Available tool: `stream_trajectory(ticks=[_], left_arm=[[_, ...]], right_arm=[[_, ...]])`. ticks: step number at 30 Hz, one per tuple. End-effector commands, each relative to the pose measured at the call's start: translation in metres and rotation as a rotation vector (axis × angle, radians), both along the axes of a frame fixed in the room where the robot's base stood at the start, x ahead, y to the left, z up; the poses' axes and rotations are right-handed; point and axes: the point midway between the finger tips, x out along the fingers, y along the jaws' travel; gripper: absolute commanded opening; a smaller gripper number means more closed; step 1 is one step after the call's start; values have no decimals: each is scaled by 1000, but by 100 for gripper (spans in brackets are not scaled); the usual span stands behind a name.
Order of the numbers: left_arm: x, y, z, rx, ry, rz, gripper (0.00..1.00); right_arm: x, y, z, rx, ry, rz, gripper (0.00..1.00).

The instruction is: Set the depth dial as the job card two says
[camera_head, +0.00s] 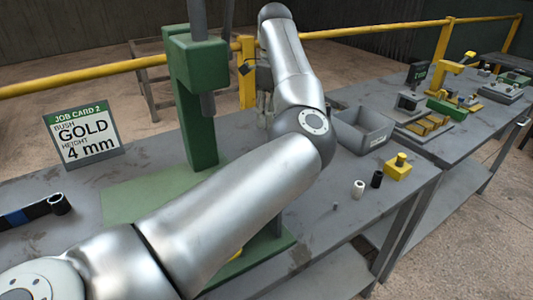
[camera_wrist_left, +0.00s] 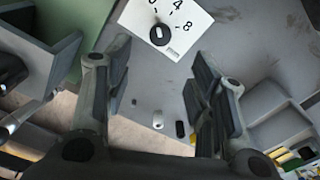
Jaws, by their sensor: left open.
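The job card two (camera_head: 83,133) stands on the bench at the left and reads bush gold, height 4 mm. In the left wrist view the depth dial (camera_wrist_left: 159,36) is a round black knob with a light mark, on a white plate (camera_wrist_left: 185,20) with the numbers 4 and 8 and a partly cut-off one. Where the mark points is hard to tell. My left gripper (camera_wrist_left: 160,78) is open and empty, its fingers apart, with the dial beyond and between them. In the head view this gripper (camera_head: 262,88) is partly hidden behind my arm, and the dial does not show.
A green press (camera_head: 198,110) stands close left of my left gripper. A grey bin (camera_head: 362,131), a yellow block (camera_head: 398,167), a white bush (camera_head: 358,188) and a black bush (camera_head: 377,179) are on the bench to the right. A yellow rail (camera_head: 120,68) runs behind.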

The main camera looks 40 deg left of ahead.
Motion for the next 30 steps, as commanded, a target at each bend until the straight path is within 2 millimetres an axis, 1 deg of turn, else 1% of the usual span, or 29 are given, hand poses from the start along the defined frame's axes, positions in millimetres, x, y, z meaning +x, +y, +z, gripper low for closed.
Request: stream_trajectory(ticks=[5,12,15,18,21,29,30], left_arm=[[-1,1,-28,3,6,2,51],[-1,1,-74,6,6,1,51],[-1,1,-87,6,4,1,51],[-1,2,-96,7,3,1,51],[-1,2,-102,6,3,1,51],[0,2,-103,7,2,1,51],[0,2,-103,7,2,1,48]], right_arm=[[0,-1,1,-1,0,0,69],[0,-1,4,-1,1,-1,69],[0,-1,6,-1,1,-1,69],[0,-1,6,-1,1,-1,69],[0,-1,6,-1,1,-1,69],[0,-1,6,-1,1,-1,69],[0,-1,6,-1,1,-1,69]])
